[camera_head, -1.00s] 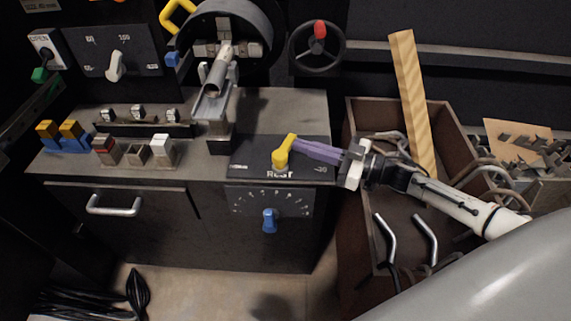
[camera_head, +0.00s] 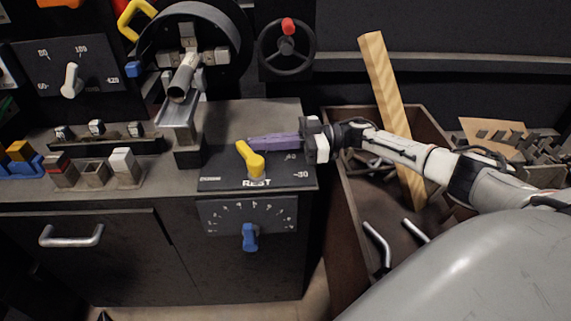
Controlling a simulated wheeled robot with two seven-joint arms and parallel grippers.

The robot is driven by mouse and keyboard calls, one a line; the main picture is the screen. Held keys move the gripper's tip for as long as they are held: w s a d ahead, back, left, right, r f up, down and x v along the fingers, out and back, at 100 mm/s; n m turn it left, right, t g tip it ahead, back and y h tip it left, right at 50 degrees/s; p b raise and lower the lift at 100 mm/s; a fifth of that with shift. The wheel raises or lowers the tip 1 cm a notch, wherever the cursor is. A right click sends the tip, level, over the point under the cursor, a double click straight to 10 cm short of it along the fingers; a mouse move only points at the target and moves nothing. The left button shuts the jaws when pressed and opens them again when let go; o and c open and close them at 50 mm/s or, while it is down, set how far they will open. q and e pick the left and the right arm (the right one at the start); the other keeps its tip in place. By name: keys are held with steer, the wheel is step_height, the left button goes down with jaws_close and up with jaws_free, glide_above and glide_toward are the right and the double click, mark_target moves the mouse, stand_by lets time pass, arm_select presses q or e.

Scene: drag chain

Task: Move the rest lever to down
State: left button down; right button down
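The rest lever (camera_head: 250,160) is a yellow handle on a dark plate (camera_head: 220,183) marked REST, on top of the cabinet. It slants from upper left to lower right, its lower end just above the REST label. My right gripper (camera_head: 250,143) comes in from the right with long purple fingers. Its fingertips are just behind the upper end of the lever, touching it or very close; I cannot tell which. The fingers look close together, and any gap between them is not clear. My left gripper is not in view.
A blue knob (camera_head: 250,237) sits on a dial below the lever. A vise-like machine (camera_head: 182,120) stands to the left. A brown crate (camera_head: 338,215) with a wooden plank (camera_head: 385,95) and bent metal rods is at right, under my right arm.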

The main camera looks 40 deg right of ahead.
mark_target(246, 144)
steer(key=shift+p+x, duration=0.3)
steer(key=shift+x, duration=0.85)
steer(key=shift+w+a+p, duration=0.3)
steer(key=shift+w+a, duration=0.05)
steer(key=shift+a, duration=0.2)
